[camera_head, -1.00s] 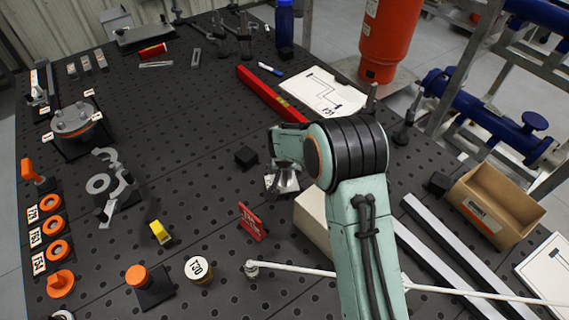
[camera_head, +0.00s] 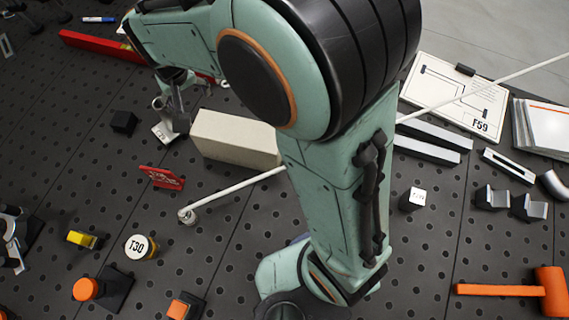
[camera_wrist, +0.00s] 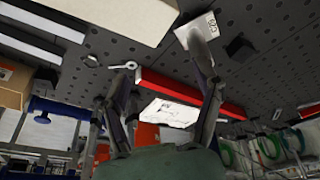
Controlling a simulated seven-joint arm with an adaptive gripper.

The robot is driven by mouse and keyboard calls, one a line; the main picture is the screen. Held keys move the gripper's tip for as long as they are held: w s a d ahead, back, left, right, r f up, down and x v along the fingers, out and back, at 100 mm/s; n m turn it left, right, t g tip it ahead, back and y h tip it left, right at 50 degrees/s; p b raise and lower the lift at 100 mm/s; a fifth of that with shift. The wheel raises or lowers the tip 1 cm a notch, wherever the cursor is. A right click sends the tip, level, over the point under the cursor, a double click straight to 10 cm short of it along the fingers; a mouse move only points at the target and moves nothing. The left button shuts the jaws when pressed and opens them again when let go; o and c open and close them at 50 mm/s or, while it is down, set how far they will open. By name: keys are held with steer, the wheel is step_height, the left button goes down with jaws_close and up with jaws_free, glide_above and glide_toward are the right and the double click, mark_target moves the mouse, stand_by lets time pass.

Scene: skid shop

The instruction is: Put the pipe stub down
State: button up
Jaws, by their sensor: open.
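I cannot pick out the pipe stub for certain. A short grey curved pipe piece (camera_head: 555,185) lies at the far right edge, well away from my gripper.
The cream block (camera_head: 235,138) and a thin white rod (camera_head: 235,192) lie near my arm. An orange mallet (camera_head: 520,289) lies front right. Bare perforated table shows between the sign and cube.

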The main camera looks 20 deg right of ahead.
steer(key=s+d+r+g, duration=0.1)
steer(key=s+d, duration=0.4)
steer(key=s, duration=0.7)
steer(key=s+d+r+g, duration=0.2)
steer(key=s+d, duration=0.3)
steer(key=s, duration=0.6)
steer(key=shift+s+r+g+y, duration=0.25)
steer(key=shift+s+g+y, duration=0.05)
steer(key=shift+s, duration=0.05)
steer(key=o, duration=0.6)
